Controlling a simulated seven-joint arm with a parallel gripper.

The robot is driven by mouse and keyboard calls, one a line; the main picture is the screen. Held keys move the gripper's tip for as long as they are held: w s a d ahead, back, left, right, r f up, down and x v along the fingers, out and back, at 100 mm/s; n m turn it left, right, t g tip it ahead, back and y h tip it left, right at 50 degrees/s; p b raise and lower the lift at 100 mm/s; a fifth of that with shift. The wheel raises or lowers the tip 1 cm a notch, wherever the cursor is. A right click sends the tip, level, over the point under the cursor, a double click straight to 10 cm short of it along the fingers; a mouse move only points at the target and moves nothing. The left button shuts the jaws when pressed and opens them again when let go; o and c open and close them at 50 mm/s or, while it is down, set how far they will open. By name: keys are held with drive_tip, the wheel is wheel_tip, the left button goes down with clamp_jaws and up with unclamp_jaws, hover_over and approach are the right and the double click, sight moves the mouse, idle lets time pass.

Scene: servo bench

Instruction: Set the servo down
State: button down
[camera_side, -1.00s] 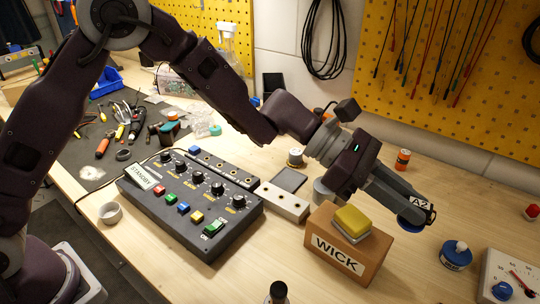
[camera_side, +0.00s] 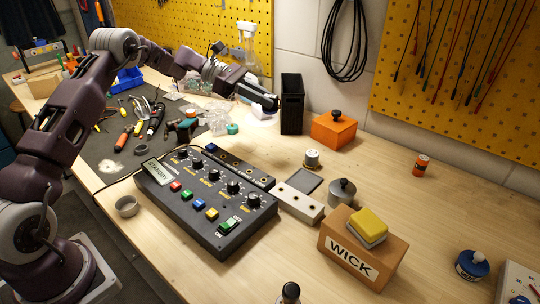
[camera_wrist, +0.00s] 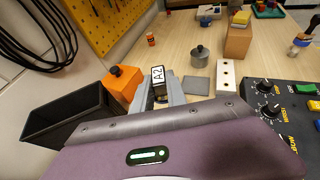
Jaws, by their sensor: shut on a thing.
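My gripper (camera_side: 268,100) is at the back of the bench in the side view, raised just left of a tall black bin. It is shut on the servo (camera_wrist: 158,78), a small dark block with a white "A2" label, which shows between the fingers in the wrist view. In the side view the servo is only a dark shape at the fingertips, and its label cannot be read. The servo's underside is hidden, and I cannot tell its exact height above the bench.
The black bin (camera_side: 291,104) and an orange box with a black knob (camera_side: 334,129) stand close to my gripper. A grey pad (camera_side: 305,180), metal pot (camera_side: 342,192), WICK box (camera_side: 357,254) and control panel (camera_side: 208,205) are nearer the front. Bare wood lies right of the orange box.

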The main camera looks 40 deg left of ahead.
sight(265, 154)
wheel_tip(265, 154, down, 14)
drive_tip(key=shift+f, duration=0.2)
idle(0.4)
drive_tip(key=c, duration=1.3)
unclamp_jaws()
drive_tip(key=shift+f, duration=0.1)
drive_tip(key=shift+c, duration=0.2)
